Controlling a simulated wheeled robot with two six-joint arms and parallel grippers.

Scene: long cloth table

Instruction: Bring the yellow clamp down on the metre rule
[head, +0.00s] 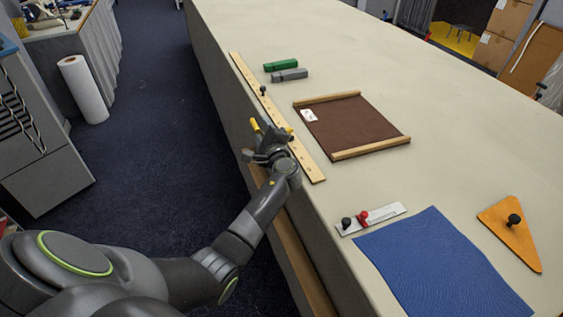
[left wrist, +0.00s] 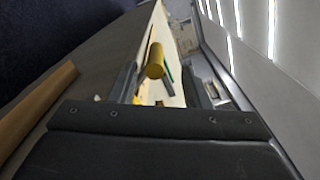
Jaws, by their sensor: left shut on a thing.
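The metre rule (head: 245,68) is a long pale wooden strip along the table's left edge, with a small black knob (head: 263,90) on it. My left gripper (head: 264,134) is over the rule's nearer half, at the table edge. It is shut on the yellow clamp (head: 255,125), whose yellow parts show around the fingers. In the left wrist view the clamp's round yellow end (left wrist: 155,61) stands between the two fingers. The gripper hides part of the clamp and rule, so I cannot tell whether they touch. My right gripper is not in view.
A green block (head: 281,64) and a grey block (head: 290,75) lie beyond the rule. A brown board (head: 355,128) with wooden rails lies to its right. Nearer are a white strip (head: 386,215) with black and red knobs, a blue cloth (head: 440,265) and an orange triangle (head: 510,238).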

